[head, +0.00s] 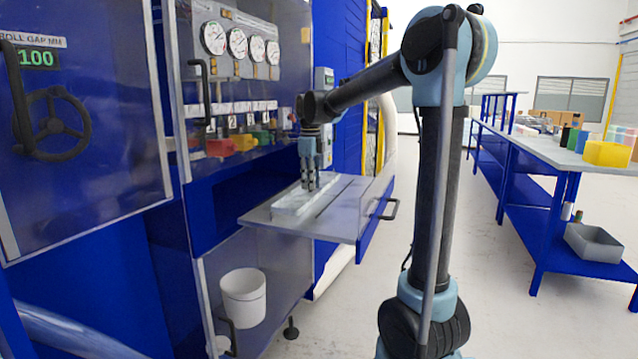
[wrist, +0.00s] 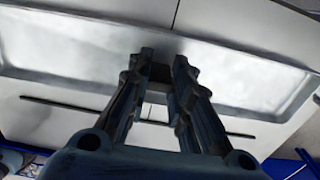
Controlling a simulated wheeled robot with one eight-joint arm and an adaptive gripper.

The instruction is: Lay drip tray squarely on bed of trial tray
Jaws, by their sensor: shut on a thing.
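The drip tray (head: 288,208) is a long, shallow, pale metal tray with raised sides. It lies over the grey bed of the trial tray (head: 335,225), which is pulled out of the blue machine. My gripper (head: 309,187) points down and is shut on the drip tray's near side wall. In the wrist view, the drip tray (wrist: 80,50) runs across the top, with my gripper (wrist: 163,62) at its near rim. A dark slot in the bed (wrist: 75,106) runs roughly along the drip tray. I cannot tell whether the drip tray touches the bed.
The trial tray's front panel (head: 376,215) has a dark handle (head: 388,208). A white bucket (head: 243,297) stands below in the machine. A blue bench (head: 550,160) with coloured blocks stands right; the floor between is clear.

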